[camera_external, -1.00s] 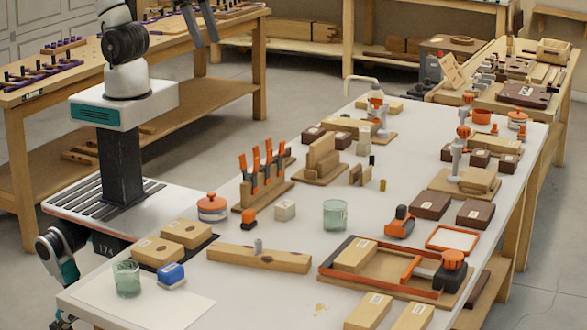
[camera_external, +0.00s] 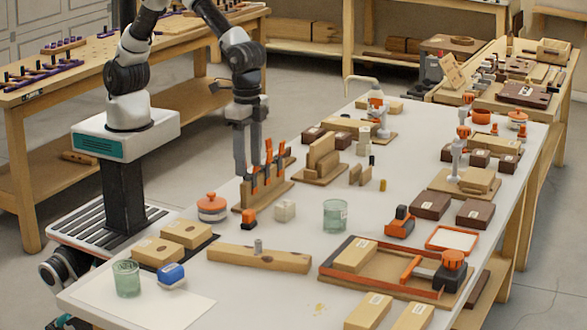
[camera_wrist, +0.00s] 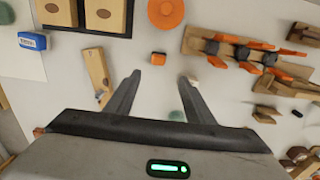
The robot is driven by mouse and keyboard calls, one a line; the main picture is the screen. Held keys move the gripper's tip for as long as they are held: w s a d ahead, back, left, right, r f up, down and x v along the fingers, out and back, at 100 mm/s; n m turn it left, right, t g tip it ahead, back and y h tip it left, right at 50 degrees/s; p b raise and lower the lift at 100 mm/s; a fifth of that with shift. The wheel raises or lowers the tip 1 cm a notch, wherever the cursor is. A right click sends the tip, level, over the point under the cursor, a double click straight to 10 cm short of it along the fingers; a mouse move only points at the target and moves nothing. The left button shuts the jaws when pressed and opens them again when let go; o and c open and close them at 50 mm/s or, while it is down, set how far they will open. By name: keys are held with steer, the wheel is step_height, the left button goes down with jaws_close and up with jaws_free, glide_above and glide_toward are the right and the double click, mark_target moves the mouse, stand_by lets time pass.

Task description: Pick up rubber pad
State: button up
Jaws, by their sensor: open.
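A dark flat pad (camera_external: 207,244) lies on the near left of the white bench under two wooden blocks, mostly covered by them. It also shows at the top left of the wrist view (camera_wrist: 81,14). I cannot tell for sure whether it is the rubber pad; nothing else is clearly one. My gripper (camera_external: 255,166) points down, open, above the bench around the rack of orange clamps. In the wrist view the fingers of my gripper (camera_wrist: 161,78) are spread with nothing held between them. A small orange-and-black piece (camera_wrist: 158,58) lies on the bench just beyond the fingertips in that view.
The orange clamp rack (camera_external: 266,185) stands upright near my gripper. A blue-topped block (camera_external: 171,275) and another glass (camera_external: 127,279) stand at the near left.

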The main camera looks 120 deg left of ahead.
glide_above(248, 211)
steer(key=f, duration=0.8)
steer(key=shift+a+b, duration=0.25)
steer(key=shift+b, duration=0.15)
steer(key=f, duration=0.5)
steer(key=shift+d+f+b, duration=0.1)
steer(key=shift+d+b, duration=0.1)
steer(key=shift+b, duration=0.15)
steer(key=c, duration=1.1)
